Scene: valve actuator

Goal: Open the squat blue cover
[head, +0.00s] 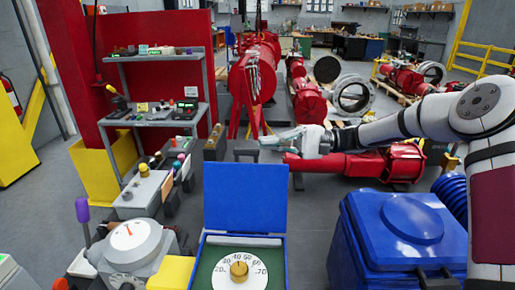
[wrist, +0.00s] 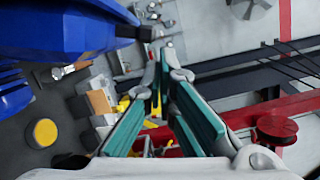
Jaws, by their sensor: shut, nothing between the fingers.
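A squat blue container (head: 395,245) stands at the lower right in the head view, its blue cover (head: 412,217) closed on top with a round raised middle. A shallow blue box (head: 279,272) at the lower centre holds a white dial with a brass knob (head: 239,269); its flat blue lid (head: 245,197) stands upright, open. My gripper (head: 264,144) is beyond that lid, apart from both blue things. In the wrist view my gripper (wrist: 160,62) is shut and empty, teal-lined fingers together. A blue body (wrist: 65,30) fills the upper left there; I cannot tell which blue thing it is.
A grey gauge (head: 133,245) and control boxes (head: 145,192) stand at the left, by a red panel with grey shelves (head: 160,120). Red pipework (head: 350,163) lies behind my gripper. Grey floor (head: 330,210) shows between the upright lid and the blue container.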

